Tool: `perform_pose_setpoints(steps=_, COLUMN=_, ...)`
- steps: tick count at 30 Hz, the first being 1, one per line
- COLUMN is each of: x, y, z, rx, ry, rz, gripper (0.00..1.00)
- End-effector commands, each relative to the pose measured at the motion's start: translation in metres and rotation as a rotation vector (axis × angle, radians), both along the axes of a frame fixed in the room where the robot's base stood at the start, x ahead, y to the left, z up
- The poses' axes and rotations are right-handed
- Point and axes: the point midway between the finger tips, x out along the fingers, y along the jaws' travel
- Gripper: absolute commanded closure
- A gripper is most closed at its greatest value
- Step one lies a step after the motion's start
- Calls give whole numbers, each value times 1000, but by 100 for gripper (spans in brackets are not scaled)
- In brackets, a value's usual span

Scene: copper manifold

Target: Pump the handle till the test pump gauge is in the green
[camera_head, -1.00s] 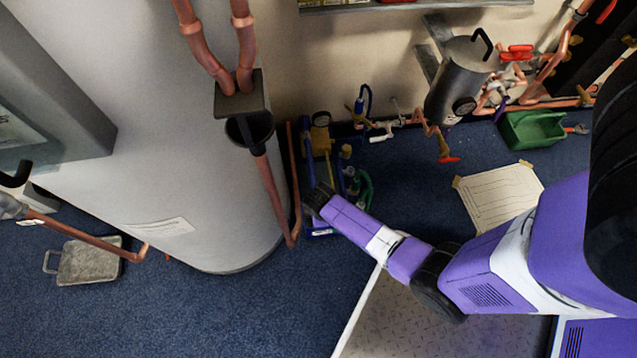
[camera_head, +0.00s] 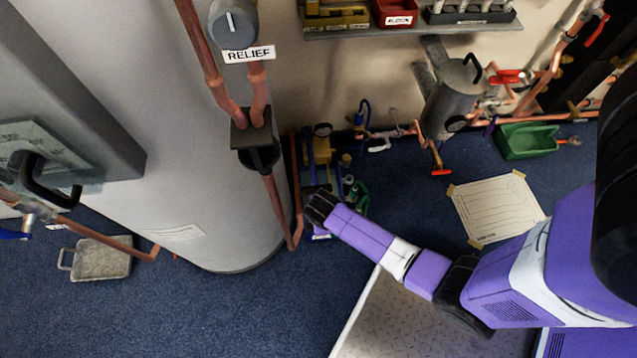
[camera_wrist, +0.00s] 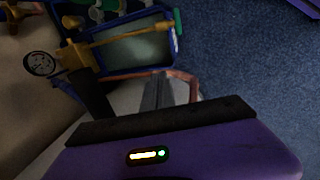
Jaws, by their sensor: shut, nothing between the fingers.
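The test pump stands on the floor beside the big grey cylinder. In the wrist view it shows as a blue-edged tank (camera_wrist: 135,50) holding greyish liquid, with a yellow bar, seemingly the handle (camera_wrist: 130,32), lying across it. Its round gauge (camera_wrist: 40,64) is at the left; the needle and any green band are too small to read. In the head view the gauge (camera_head: 323,129) sits on the yellow pump body (camera_head: 321,150). My gripper (camera_head: 318,208) is shut and empty at the pump's near end, partly hiding it. In the wrist view its fingertips (camera_wrist: 158,78) appear below the tank, apart from the bar.
The grey cylinder (camera_head: 215,235) and a copper pipe (camera_head: 278,212) stand close left of my gripper. A green hose (camera_head: 358,195) lies right of the pump. A paper sheet (camera_head: 495,210) and green tray (camera_head: 525,141) lie further right.

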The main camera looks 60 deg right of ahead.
Motion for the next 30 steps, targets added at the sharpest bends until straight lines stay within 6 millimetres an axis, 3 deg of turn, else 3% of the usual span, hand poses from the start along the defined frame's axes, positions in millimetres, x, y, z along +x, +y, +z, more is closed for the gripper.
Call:
perform_pose_setpoints(steps=1, x=-1, y=2, z=10, rx=-1, ry=-3, rz=1, gripper=100)
perform_pose_setpoints(steps=7, x=-5, y=6, z=24, rx=0, ry=-1, rz=1, gripper=100)
perform_pose_setpoints(steps=30, x=-5, y=6, z=25, rx=-1, ry=-1, rz=0, gripper=100)
